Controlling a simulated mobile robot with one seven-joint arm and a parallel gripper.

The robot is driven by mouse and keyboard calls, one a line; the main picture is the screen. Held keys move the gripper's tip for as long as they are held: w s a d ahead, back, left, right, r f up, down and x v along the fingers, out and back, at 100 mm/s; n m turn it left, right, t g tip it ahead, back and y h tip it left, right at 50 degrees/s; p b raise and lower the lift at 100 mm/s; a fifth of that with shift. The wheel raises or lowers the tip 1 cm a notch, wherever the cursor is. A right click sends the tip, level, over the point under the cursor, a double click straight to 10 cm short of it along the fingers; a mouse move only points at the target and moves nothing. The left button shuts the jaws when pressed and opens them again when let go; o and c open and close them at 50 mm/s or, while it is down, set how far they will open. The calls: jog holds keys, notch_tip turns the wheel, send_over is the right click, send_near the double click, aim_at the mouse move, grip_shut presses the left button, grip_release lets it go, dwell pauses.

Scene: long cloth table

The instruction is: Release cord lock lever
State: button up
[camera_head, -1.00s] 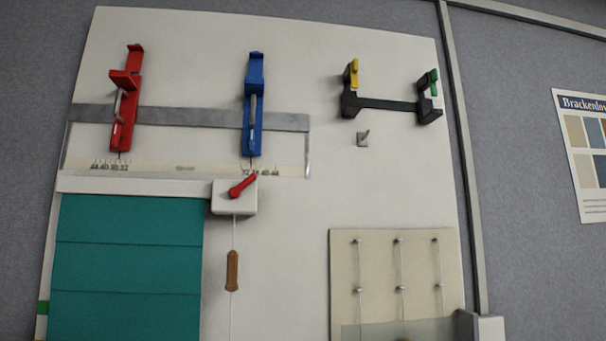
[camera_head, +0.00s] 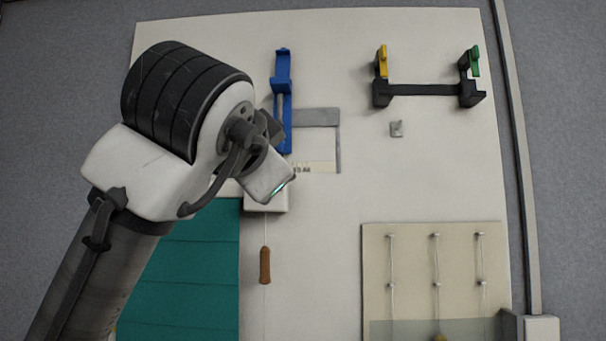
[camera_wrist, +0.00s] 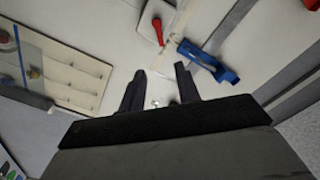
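The cord lock is a white box (camera_head: 265,201) beside the top right of the teal blind (camera_head: 187,280). In the head view my arm covers its upper part and hides the red lever. In the wrist view the red lever (camera_wrist: 158,30) shows on the white box (camera_wrist: 148,20), lying beyond my fingertips. My gripper (camera_wrist: 160,71) is open, its two dark fingers apart with nothing between them. The fingers are apart from the lever. A cord with a brown wooden pull (camera_head: 264,265) hangs below the box.
A blue clamp (camera_head: 283,80) stands close above the box; it also shows in the wrist view (camera_wrist: 208,61). A black bracket (camera_head: 425,90) with yellow and green levers is at upper right. A beige panel with pegs (camera_head: 410,300) is at lower right. The board's middle is clear.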

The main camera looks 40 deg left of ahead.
jog(key=p+x, duration=0.5)
jog(key=x, duration=0.8)
jog(key=shift+w+a, duration=0.2)
jog(key=shift+w, duration=0.1)
grip_shut()
